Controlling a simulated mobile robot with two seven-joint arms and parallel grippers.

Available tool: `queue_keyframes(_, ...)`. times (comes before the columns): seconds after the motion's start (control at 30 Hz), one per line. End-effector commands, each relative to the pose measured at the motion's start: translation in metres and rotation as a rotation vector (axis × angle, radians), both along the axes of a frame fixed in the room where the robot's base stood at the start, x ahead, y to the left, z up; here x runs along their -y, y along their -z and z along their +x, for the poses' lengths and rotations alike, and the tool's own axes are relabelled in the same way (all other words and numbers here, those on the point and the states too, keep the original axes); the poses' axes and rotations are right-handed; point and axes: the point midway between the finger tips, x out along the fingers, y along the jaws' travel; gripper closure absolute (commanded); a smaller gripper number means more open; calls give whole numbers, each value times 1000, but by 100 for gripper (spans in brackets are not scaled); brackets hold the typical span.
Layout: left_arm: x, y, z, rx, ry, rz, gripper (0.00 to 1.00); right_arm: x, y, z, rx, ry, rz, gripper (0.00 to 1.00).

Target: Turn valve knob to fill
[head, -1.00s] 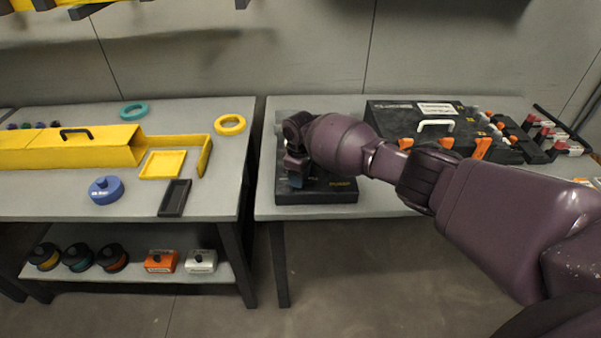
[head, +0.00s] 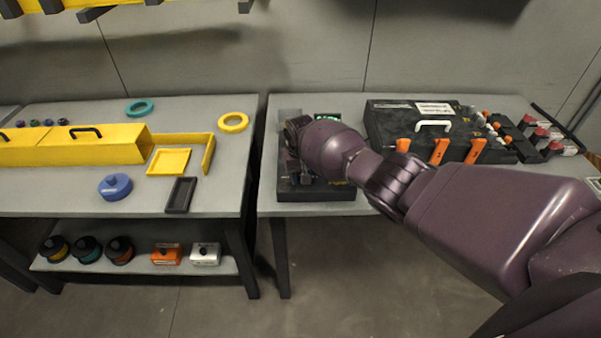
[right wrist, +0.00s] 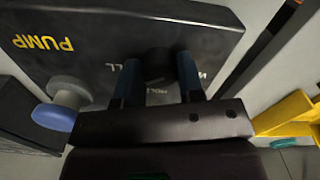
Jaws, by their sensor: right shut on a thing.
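The black valve knob (right wrist: 158,60) sits on a dark panel (right wrist: 90,28) in the right wrist view. White letters around it read "HOLD" and, partly covered, what looks like "FILL"; another label is cut off by a finger. My right gripper (right wrist: 161,78) has its two bluish fingers closed on either side of the knob. In the head view the same black unit (head: 315,192) lies at the left front of the right table, with my right gripper (head: 302,172) over it hiding the knob. My left gripper is not in view.
A grey-blue round button (right wrist: 62,106) stands near the yellow "PUMP" label. A black case (head: 385,122) with a white handle and orange-handled tools stands to the right. The left table holds a yellow box (head: 85,146), a blue round piece (head: 115,187) and a dark tray (head: 180,195).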

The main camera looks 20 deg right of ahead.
Motion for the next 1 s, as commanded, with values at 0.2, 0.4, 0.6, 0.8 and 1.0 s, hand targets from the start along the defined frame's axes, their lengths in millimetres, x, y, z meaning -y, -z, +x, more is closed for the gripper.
queue_keyframes(0.2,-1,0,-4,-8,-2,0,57,-1,-1,1,4,50,1,88)
queue_keyframes(0.4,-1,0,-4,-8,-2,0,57,0,-1,1,4,63,1,88)
queue_keyframes(0.6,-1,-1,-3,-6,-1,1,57,0,-1,1,5,63,1,88)
queue_keyframes(0.8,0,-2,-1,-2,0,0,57,0,-1,1,4,63,1,46)
queue_keyframes(1.0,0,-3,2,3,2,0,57,0,-1,1,2,62,0,39)
